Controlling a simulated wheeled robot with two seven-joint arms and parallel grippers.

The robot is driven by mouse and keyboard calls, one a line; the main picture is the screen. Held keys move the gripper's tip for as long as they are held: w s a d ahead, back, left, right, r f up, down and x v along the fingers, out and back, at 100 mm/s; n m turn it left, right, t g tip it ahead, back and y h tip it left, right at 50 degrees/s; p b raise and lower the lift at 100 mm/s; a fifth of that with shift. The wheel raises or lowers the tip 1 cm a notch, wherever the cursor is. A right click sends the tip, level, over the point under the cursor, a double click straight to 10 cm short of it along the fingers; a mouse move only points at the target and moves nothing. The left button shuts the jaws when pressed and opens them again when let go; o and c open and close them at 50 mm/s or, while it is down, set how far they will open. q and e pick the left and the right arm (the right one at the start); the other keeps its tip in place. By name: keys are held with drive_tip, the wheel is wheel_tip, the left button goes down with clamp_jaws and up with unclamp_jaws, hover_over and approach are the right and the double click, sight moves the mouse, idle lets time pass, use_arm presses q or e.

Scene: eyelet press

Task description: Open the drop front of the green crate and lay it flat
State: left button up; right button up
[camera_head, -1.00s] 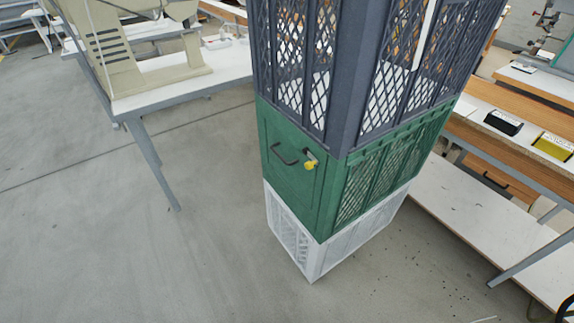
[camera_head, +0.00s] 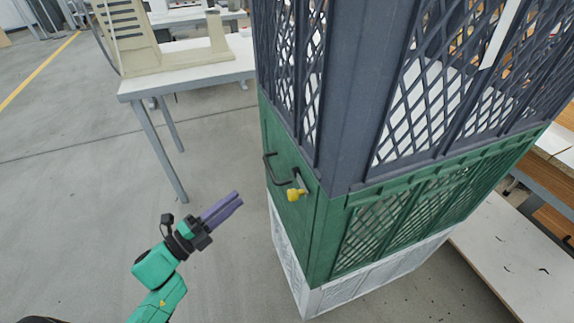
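The green crate (camera_head: 325,238) is the middle of a stack, between a dark grey crate above and a white crate below. Its drop front (camera_head: 278,165) faces left, upright and closed. A dark bar handle (camera_head: 268,168) and a yellow-knobbed latch (camera_head: 294,194) are on this front. My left gripper (camera_head: 238,198) is left of the crate and apart from it, its purple fingers pointing up and right toward the front. The fingers lie side by side with no clear gap and hold nothing. My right gripper is out of view.
The dark grey mesh crate (camera_head: 360,100) rests on the green one, and the white crate (camera_head: 287,250) stands on the floor. A white table (camera_head: 190,72) with a beige machine (camera_head: 135,40) is behind left. A low white shelf (camera_head: 500,262) is at right. The floor left of the stack is clear.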

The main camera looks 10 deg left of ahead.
sight(270, 167)
use_arm(q)
drive_tip(key=p+x, duration=0.1)
drive_tip(key=x, duration=1.2)
drive_tip(key=shift+w+a+r, duration=0.1)
drive_tip(key=shift+w+r, duration=0.1)
drive_tip(key=shift+r, duration=0.05)
clamp_jaws()
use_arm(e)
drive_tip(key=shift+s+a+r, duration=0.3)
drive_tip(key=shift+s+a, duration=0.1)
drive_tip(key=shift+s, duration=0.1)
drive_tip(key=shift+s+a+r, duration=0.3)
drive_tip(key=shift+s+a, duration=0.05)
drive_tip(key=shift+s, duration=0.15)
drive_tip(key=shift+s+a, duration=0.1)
